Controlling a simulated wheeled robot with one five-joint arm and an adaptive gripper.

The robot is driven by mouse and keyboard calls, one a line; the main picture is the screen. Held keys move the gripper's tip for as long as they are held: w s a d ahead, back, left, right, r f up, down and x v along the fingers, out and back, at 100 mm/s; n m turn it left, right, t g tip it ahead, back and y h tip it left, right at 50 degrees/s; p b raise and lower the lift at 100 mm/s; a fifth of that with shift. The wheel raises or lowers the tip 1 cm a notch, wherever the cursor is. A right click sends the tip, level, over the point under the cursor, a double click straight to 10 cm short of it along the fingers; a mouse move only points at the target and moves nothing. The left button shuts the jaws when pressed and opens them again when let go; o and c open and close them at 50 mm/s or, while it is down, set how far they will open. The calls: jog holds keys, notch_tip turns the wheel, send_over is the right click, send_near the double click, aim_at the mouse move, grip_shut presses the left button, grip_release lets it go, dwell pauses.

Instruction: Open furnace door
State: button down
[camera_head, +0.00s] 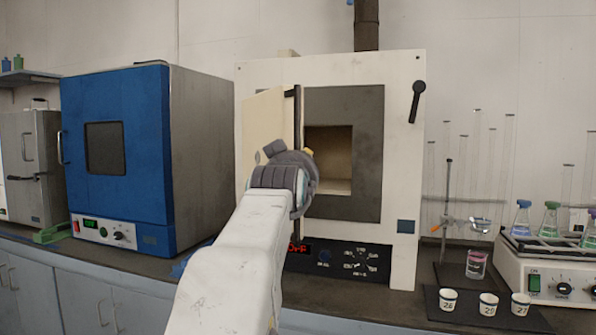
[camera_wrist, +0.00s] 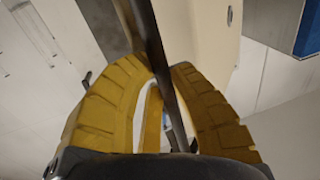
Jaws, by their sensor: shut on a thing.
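The furnace (camera_head: 403,200) is a cream box with a grey front panel. Its door (camera_head: 266,125) stands open, swung out to the left, so the pale chamber (camera_head: 330,165) shows. A dark bar handle (camera_head: 298,108) runs upright along the door's free edge. My gripper (camera_head: 306,154) is at this edge in the head view, its fingers mostly hidden by my own wrist. In the wrist view, the yellow fingers of my gripper (camera_wrist: 160,72) are shut around the dark handle bar, which also shows there (camera_wrist: 150,40).
A blue oven (camera_head: 140,150) stands left of the furnace, close to the open door. Right of the furnace are a glassware stand (camera_head: 447,200), several small labelled cups (camera_head: 488,304) on a dark mat and a shaker (camera_head: 545,280) with flasks. The counter's front edge is below.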

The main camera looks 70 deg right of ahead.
jog(key=shift+s+f, duration=0.15)
jog(key=c, duration=1.7)
grip_release()
jog(key=o, duration=0.3)
jog(key=shift+s+a, duration=0.2)
jog(key=shift+s, duration=0.05)
jog(key=o, duration=0.3)
jog(key=shift+w+r, duration=0.15)
jog(key=shift+r, duration=0.05)
jog(key=a, duration=0.4)
jog(key=s+a, duration=0.1)
jog(key=a, duration=0.3)
jog(key=s+a, duration=0.1)
jog(key=a, duration=0.2)
jog(key=shift+s+a, duration=0.2)
jog(key=shift+a, duration=0.2)
